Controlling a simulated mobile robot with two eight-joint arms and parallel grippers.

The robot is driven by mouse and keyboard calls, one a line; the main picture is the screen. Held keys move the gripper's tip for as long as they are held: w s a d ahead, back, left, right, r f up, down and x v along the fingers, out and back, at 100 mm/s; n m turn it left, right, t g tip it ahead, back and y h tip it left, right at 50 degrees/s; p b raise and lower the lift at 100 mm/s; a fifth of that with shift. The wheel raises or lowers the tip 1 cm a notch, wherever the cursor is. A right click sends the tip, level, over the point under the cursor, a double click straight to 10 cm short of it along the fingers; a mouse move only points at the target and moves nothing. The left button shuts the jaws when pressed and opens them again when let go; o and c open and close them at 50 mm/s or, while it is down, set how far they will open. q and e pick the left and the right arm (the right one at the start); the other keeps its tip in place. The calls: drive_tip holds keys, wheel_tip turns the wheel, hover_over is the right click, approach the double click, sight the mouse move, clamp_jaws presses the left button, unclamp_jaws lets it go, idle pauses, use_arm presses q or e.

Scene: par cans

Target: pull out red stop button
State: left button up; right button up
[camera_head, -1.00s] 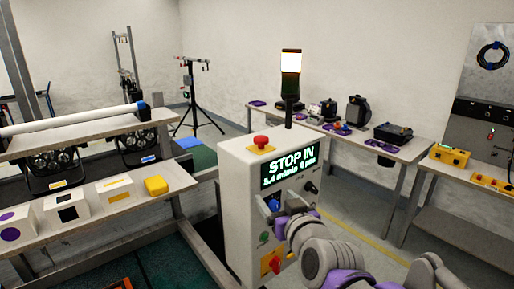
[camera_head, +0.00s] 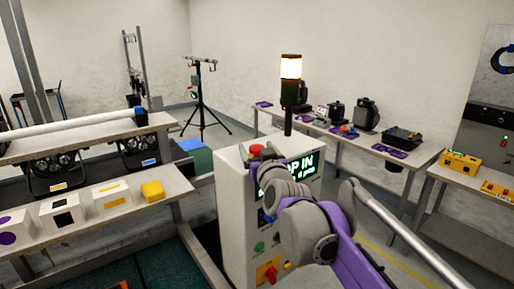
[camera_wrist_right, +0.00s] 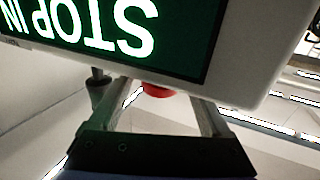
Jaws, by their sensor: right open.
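The red stop button (camera_head: 256,149) sits on top of the white control cabinet (camera_head: 232,205), partly hidden by my right arm. My right gripper (camera_head: 266,154) is up at the cabinet's top, close to the button; its fingers are hard to make out there. In the right wrist view the gripper (camera_wrist_right: 162,96) is open, and the red button (camera_wrist_right: 157,91) shows between its fingers, partly covered by the panel edge. I cannot tell whether the fingers touch it. My left gripper is not in view.
The cabinet's lit display (camera_head: 307,167) is partly covered by my arm. A signal light (camera_head: 291,68) on a dark pole stands behind the cabinet. A shelf with marked boxes (camera_head: 112,197) is on the left. A bench (camera_head: 350,137) with equipment is behind at right.

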clamp_jaws()
idle(0.5)
drive_tip(key=shift+r, duration=0.1)
